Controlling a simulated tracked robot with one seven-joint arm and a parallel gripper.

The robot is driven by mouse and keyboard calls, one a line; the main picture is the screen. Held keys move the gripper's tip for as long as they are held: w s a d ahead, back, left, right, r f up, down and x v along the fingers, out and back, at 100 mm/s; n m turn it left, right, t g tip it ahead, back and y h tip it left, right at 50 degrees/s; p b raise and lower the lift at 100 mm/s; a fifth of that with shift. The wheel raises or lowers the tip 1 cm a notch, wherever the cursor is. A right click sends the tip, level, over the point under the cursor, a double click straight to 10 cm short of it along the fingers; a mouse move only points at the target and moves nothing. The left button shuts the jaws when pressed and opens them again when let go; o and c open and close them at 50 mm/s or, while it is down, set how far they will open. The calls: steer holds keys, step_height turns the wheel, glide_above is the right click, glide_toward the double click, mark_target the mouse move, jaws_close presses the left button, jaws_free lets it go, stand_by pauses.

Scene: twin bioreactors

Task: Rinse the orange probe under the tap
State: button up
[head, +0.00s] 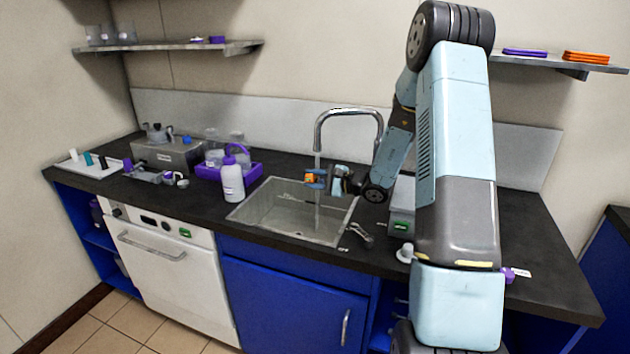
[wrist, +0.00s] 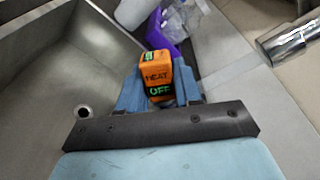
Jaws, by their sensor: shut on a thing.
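The orange probe (head: 311,178) is between the fingers of my gripper (head: 319,181), over the sink (head: 250,215). In the wrist view its orange block (wrist: 158,72) bears the words HEAT and OFF, and the blue fingers (wrist: 160,92) are shut on its sides. The lower part of the probe is hidden by the gripper. The tap (head: 348,111) arches over the sink and its spout (wrist: 284,42) is at the right in the wrist view. A pale water stream (head: 317,163) falls from the spout at the gripper and shows below it. I cannot tell exactly where it touches the probe.
A white bottle (head: 232,182) stands at the sink's left edge, by a purple tray (head: 208,172) with vessels. A grey device (head: 168,155) and a white tray (head: 88,170) are farther left. A grey box (head: 402,211) is right of the sink. The sink's drain (wrist: 83,111) is clear.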

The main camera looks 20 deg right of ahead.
stand_by(0.5)
steer(key=s+a+r, duration=0.2)
steer(key=s, duration=0.5)
steer(key=shift+s, duration=0.35)
steer(key=shift+w+a, duration=0.1)
stand_by(0.8)
steer(key=w+f+m+t+h, duration=0.1)
steer(key=w+h, duration=0.1)
steer(key=w+d+m+t+h, duration=0.1)
steer(key=w+m, duration=0.1)
steer(key=w+f+m+t+h, duration=0.1)
steer(key=w+m+t+h, duration=0.1)
steer(key=w, duration=0.1)
steer(key=shift+w+d+f+h, duration=0.1)
steer(key=shift+d+f+h, duration=0.2)
steer(key=shift+d, duration=0.1)
steer(key=shift+w+d+f+m+t+h, duration=0.55)
steer(key=shift+w+m+h, duration=0.15)
steer(key=shift+h, duration=0.4)
